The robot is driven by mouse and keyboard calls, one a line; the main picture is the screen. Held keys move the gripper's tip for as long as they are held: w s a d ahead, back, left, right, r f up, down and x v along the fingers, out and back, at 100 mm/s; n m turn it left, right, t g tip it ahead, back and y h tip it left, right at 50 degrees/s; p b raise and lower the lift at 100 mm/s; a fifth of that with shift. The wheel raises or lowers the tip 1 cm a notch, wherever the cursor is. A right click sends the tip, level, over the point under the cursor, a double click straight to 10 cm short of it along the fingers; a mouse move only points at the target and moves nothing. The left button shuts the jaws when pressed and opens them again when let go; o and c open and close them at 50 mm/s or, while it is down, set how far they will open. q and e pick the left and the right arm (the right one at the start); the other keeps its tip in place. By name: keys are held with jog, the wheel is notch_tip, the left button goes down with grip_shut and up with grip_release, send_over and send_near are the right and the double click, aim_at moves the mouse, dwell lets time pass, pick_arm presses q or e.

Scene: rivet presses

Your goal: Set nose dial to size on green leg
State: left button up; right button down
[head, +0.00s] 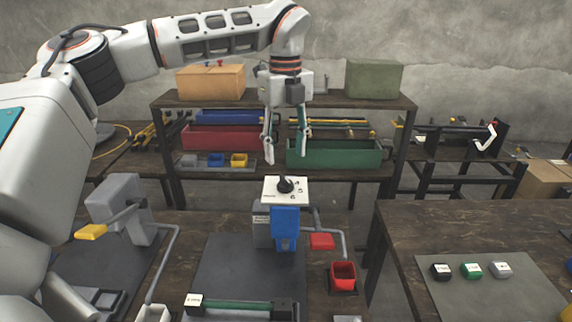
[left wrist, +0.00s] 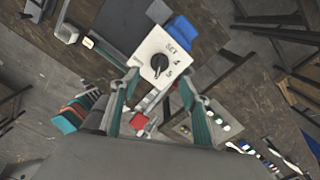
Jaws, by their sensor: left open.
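The nose dial is a black knob (head: 285,186) on a white plate (head: 271,196) with dark marks, on top of the blue-fronted press (head: 286,230). In the left wrist view the knob (left wrist: 160,63) sits beside the lettering SET, 4 and 5; I cannot tell where it points. A green leg (head: 240,306) lies in a dark holder at the front, with a white tag (head: 194,300) at its left end; its print is too small to read. My left gripper (head: 286,158) is open and empty above the dial, its fingers pointing down, apart from the knob.
A red lever pad (head: 321,241) and red cup (head: 343,276) are right of the press. A grey press with a yellow lever (head: 91,232) stands left. A rack behind holds a green bin (head: 335,152) and red bin (head: 220,137). The right table has a mat with several tagged pieces.

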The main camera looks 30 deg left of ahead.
aim_at(285, 178)
pick_arm(q)
jog(key=shift+w+a+f, duration=0.1)
jog(key=shift+f+p, duration=0.35)
jog(key=shift+f, duration=3.35)
jog(key=c, duration=1.1)
